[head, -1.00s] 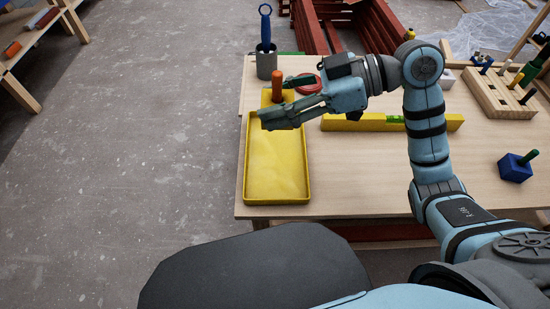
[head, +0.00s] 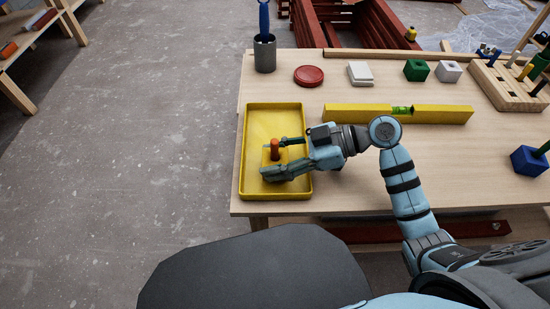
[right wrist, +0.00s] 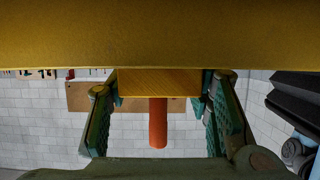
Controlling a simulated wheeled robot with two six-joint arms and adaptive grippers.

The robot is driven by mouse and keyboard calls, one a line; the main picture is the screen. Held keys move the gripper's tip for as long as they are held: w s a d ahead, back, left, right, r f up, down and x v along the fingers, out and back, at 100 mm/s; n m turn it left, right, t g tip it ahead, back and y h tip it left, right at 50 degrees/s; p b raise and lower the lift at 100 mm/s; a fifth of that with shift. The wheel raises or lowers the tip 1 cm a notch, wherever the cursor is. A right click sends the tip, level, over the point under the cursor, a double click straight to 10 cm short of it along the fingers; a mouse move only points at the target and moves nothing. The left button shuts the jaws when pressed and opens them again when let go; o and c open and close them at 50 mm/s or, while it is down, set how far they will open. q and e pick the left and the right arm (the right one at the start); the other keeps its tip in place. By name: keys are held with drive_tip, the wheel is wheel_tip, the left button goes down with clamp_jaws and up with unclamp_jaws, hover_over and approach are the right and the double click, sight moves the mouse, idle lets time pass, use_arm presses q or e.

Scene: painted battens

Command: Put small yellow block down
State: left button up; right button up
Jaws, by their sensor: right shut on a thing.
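The small yellow block (head: 267,156) carries an upright orange peg (head: 275,147). My right gripper (head: 274,159) is shut on it, with a finger on each side, inside the outline of the yellow tray (head: 275,105). In the right wrist view the block (right wrist: 158,83) sits between the two fingers, and the peg (right wrist: 158,122) points down in that picture. The yellow surface (right wrist: 160,40) above it there meets the block's edge. I cannot tell whether the block touches the tray floor. My left gripper is not in view.
A yellow level (head: 440,114) lies right of the tray. Behind are a grey cup (head: 264,54), a red disc (head: 309,75), a white block (head: 360,73) and a green block (head: 416,70). A wooden rack (head: 500,90) and a blue block (head: 528,161) stand at right.

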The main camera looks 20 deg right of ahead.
drive_tip(key=shift+f, duration=0.2)
drive_tip(key=o, duration=1.1)
drive_tip(key=shift+r, duration=0.1)
drive_tip(key=shift+o, duration=0.2)
drive_tip(key=shift+r, duration=0.25)
drive_tip(key=p+v, duration=0.1)
drive_tip(key=v, duration=1.1)
drive_tip(key=shift+s, duration=0.1)
drive_tip(key=shift+f, duration=0.1)
